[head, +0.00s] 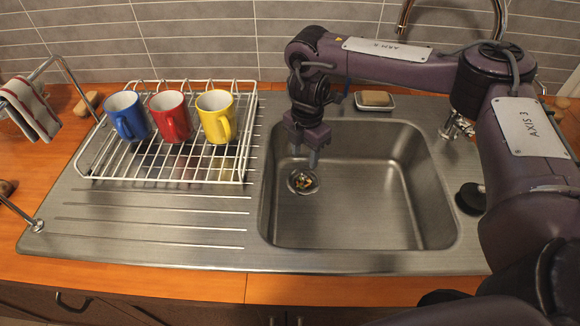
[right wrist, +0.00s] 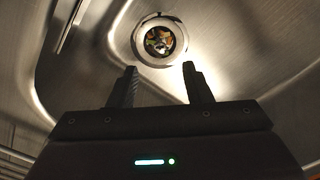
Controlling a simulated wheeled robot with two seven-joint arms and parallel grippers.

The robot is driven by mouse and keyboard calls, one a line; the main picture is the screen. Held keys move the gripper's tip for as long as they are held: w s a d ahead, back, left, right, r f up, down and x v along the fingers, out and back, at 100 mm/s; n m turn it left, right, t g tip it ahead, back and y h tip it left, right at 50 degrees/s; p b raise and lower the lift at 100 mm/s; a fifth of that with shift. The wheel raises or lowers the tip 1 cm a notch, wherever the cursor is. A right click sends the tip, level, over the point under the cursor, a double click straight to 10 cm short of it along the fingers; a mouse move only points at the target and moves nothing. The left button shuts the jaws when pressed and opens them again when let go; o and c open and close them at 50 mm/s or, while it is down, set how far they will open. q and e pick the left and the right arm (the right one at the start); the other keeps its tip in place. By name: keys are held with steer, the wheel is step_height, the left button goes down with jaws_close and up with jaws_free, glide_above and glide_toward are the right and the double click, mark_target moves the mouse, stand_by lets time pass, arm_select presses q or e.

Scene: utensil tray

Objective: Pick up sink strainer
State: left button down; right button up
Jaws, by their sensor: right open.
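The sink strainer (head: 302,181) sits in the drain at the left side of the steel sink basin. Bits of orange and green show inside it. In the right wrist view the strainer (right wrist: 158,40) is a round metal ring with coloured scraps in its middle, beyond the fingertips. My right gripper (head: 304,154) points down over the left part of the basin, above the strainer and apart from it. In the right wrist view its two fingers (right wrist: 160,72) are spread with nothing between them. My left gripper is not in view.
The steel sink (head: 360,240) has an otherwise empty basin with raised walls. A white dish rack (head: 245,150) with blue (head: 127,117), red (head: 171,117) and yellow (head: 216,116) mugs stands left. A soap dish (head: 375,107) is behind the basin. A black stopper (head: 470,198) lies right.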

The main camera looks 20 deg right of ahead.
mark_target(305, 174)
step_height(305, 174, down, 2)
steer(key=shift+w+f, duration=0.1)
steer(key=shift+d+f, duration=0.1)
steer(key=shift+f, duration=0.25)
step_height(305, 174, down, 4)
steer(key=shift+r+p, duration=0.15)
steer(key=shift+p, duration=0.5)
steer(key=shift+f, duration=0.6)
steer(key=c, duration=0.4)
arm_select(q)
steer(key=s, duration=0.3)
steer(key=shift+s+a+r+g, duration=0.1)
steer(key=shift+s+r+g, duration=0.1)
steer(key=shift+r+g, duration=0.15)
arm_select(e)
jaws_close()
steer(key=shift+r, duration=0.1)
